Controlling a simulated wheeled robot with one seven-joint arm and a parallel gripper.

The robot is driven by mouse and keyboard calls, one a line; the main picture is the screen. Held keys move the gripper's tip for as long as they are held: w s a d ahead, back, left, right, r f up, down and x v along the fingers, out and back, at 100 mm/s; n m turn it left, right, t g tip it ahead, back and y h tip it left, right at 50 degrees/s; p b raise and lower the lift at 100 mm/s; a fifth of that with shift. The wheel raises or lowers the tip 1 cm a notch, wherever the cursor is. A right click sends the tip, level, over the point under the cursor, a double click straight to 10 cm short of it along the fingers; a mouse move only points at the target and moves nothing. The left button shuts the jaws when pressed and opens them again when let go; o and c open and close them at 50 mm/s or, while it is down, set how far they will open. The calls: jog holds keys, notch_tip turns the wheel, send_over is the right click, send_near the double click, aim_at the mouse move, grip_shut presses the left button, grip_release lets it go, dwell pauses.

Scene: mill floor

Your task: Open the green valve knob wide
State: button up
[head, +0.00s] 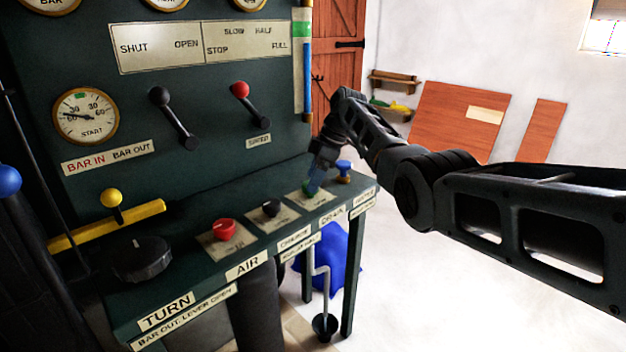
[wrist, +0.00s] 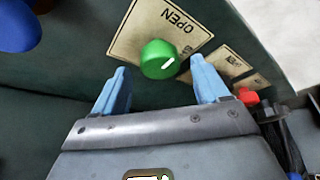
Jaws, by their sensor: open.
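The green valve knob (wrist: 158,59) sits on a cream plate (wrist: 128,37) marked OPEN and has a white mark on its top. In the head view the green knob (head: 309,188) shows only in part, on the console shelf below my gripper (head: 316,181). In the wrist view my gripper (wrist: 160,85) is open, with one blue finger on each side of the knob. A gap shows between the knob and each finger. I cannot tell how far the fingertips are above the plate.
A black knob (head: 271,208) and a red knob (head: 223,229) stand left of the green knob on the shelf. A blue knob (head: 344,167) stands close on the right. Two levers (head: 178,123) (head: 258,113) stick out of the upright panel. The floor to the right is clear.

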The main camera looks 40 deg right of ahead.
jog(key=v, duration=0.6)
jog(key=shift+r, duration=0.15)
jog(key=shift+s+d, duration=0.15)
